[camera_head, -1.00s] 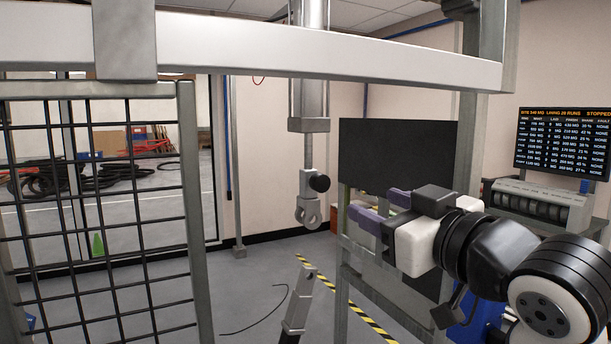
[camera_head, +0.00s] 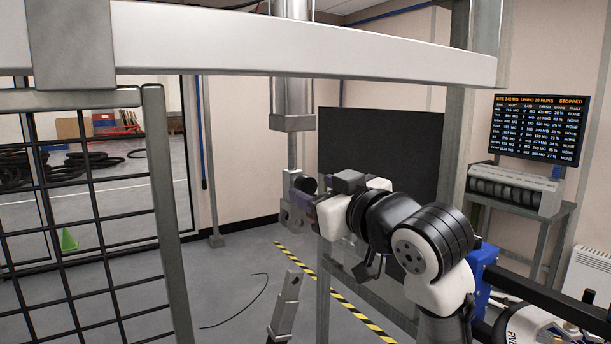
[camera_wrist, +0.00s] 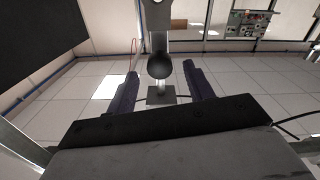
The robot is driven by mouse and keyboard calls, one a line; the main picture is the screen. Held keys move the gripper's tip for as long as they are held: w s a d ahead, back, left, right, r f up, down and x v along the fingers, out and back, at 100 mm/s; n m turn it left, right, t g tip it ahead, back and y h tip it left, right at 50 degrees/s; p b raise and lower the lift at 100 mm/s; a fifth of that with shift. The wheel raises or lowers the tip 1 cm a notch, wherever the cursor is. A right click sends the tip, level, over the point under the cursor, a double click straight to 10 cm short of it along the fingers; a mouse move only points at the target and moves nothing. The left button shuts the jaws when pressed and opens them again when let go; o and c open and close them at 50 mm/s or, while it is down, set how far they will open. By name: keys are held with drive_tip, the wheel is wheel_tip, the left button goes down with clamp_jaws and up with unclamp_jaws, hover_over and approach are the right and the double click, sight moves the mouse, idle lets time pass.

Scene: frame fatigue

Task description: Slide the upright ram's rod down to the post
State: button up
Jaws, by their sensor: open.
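The upright ram (camera_head: 292,122) hangs behind the white beam, its grey rod (camera_head: 292,150) extending down to a metal end fitting (camera_head: 288,212). A black ball knob (camera_head: 306,184) sticks out from this fitting. In the wrist view the knob (camera_wrist: 159,65) appears between my gripper's (camera_wrist: 160,72) two purple fingers, with gaps on both sides. My gripper (camera_head: 306,201) is open at the fitting in the head view and partly hides it. Whether it touches is unclear. The grey metal post (camera_head: 286,303) stands below, slightly tilted, apart from the rod's end.
A white beam (camera_head: 250,52) crosses above my arm. A mesh guard (camera_head: 90,230) stands at the left. A dark panel (camera_head: 385,150) is behind my arm. A screen (camera_head: 538,128) and a bench unit (camera_head: 515,190) are at the right. Floor around the post is mostly clear.

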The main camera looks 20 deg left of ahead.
sight(309, 186)
drive_tip(key=shift+p+x, duration=0.4)
drive_tip(key=shift+x, duration=1.7)
drive_tip(key=shift+c, duration=0.4)
clamp_jaws()
